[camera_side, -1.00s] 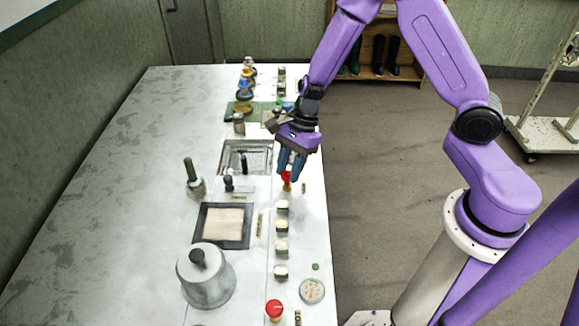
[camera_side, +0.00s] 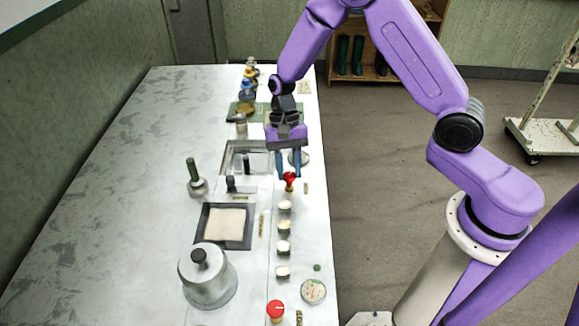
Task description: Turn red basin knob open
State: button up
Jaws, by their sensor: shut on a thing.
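A second red knob (camera_side: 275,310) with a pale top mark stands at the front right, clear of the gripper. Which basin each knob serves cannot be told.
Several white knobs (camera_side: 284,207) line the right edge in front of the gripper. A round dial (camera_side: 313,291), a metal pot with a black top knob (camera_side: 207,278) and a green-handled tool (camera_side: 194,175) stand nearby. The worktop's left side is clear.

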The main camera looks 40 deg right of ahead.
jog(key=n+h, duration=0.1)
jog(key=n, duration=0.2)
jog(key=n+h, duration=0.1)
jog(key=n, duration=0.2)
jog(key=shift+w+a+g+h, duration=0.15)
jog(key=shift+g+h, duration=0.15)
jog(key=shift+n, duration=0.4)
jog(key=o, duration=1)
jog(key=shift+o, duration=0.2)
jog(key=v, duration=1.7)
jog(key=shift+r, duration=0.15)
jog(key=shift+a, duration=0.1)
